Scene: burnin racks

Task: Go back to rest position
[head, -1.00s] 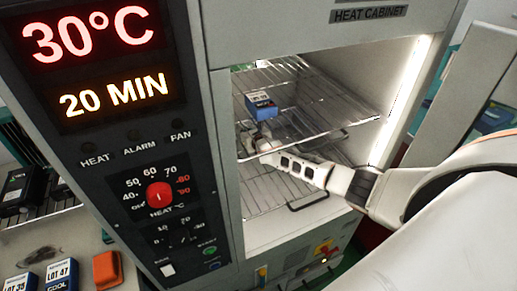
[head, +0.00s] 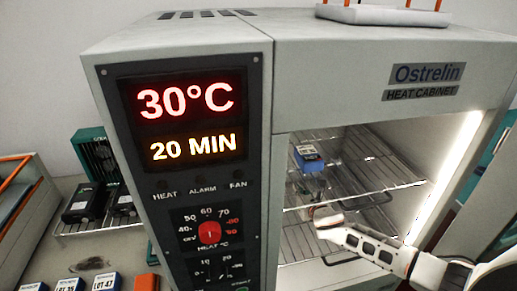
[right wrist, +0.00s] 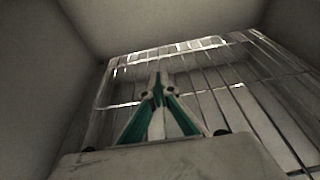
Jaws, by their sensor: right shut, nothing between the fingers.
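My right arm reaches in from the right through the open front of the heat cabinet (head: 418,90). Its gripper (head: 318,214) is inside the cabinet in the head view, below the upper wire shelf, and partly hidden. In the right wrist view the two fingers (right wrist: 157,80) meet at the tips, shut and empty, with wire shelf bars beyond them. A blue lot box (head: 308,157) sits on the upper wire shelf (head: 365,182), above the gripper and apart from it. My left gripper is in neither view.
The cabinet's control panel (head: 209,234) has a red knob and a display reading 30°C and 20 MIN. A white tray (head: 385,14) is on the cabinet top. At left, black units (head: 82,203) stand on a rack, with blue lot boxes (head: 103,281) at the front.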

